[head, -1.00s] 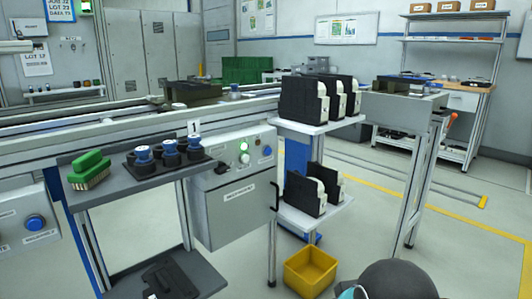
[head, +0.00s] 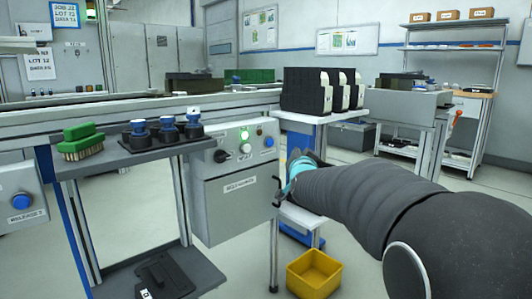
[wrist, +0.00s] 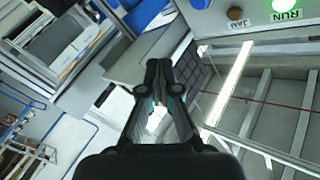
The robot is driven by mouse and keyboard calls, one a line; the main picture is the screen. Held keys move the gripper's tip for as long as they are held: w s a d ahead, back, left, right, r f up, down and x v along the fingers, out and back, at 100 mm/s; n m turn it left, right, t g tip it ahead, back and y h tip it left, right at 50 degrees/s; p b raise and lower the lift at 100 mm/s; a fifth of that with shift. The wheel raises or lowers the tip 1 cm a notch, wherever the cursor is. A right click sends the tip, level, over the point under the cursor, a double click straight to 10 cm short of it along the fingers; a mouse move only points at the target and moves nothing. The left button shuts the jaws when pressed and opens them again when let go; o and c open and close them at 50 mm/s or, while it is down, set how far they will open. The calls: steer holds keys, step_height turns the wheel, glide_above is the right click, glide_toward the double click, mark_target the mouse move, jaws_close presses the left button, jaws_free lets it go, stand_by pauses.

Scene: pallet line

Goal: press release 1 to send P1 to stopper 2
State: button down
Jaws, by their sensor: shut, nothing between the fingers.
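The grey control box (head: 238,185) under the conveyor carries a blue button (head: 269,142) at its upper right, beside a lit green lamp; the button's label is too small to read. In the wrist view a blue button (wrist: 199,4) shows at the top edge, above and right of my gripper (wrist: 166,68). My gripper is shut and empty, apart from the button. Stopper 2 is not identifiable.
A shelf (head: 140,152) with a green brush and dark cups stands left of the control box. Black cases (head: 305,90) stand on a white stand to its right. A yellow bin (head: 314,272) is on the floor.

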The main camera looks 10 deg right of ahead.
mark_target(270, 143)
steer(key=shift+w+d+f+m+t+h+b, duration=0.15)
steer(key=shift+w+d+m+t, duration=0.1)
steer(key=shift+w, duration=0.35)
steer(key=shift+w+d+r+m+t+h+b, duration=0.1)
steer(key=shift+w+d+m+t+h, duration=0.1)
steer(key=shift+w, duration=0.45)
steer(key=shift+w+d+f+m+t+h+b, duration=0.15)
steer(key=shift+w+m, duration=0.1)
steer(key=shift+w, duration=0.35)
steer(key=w+a+p, duration=0.3)
steer(key=w+a, duration=0.2)
steer(key=w, duration=0.2)
steer(key=shift+w+a, duration=0.15)
steer(key=shift+a, duration=0.05)
stand_by(0.4)
steer(key=shift+w+a, duration=0.15)
steer(key=shift+w, duration=0.05)
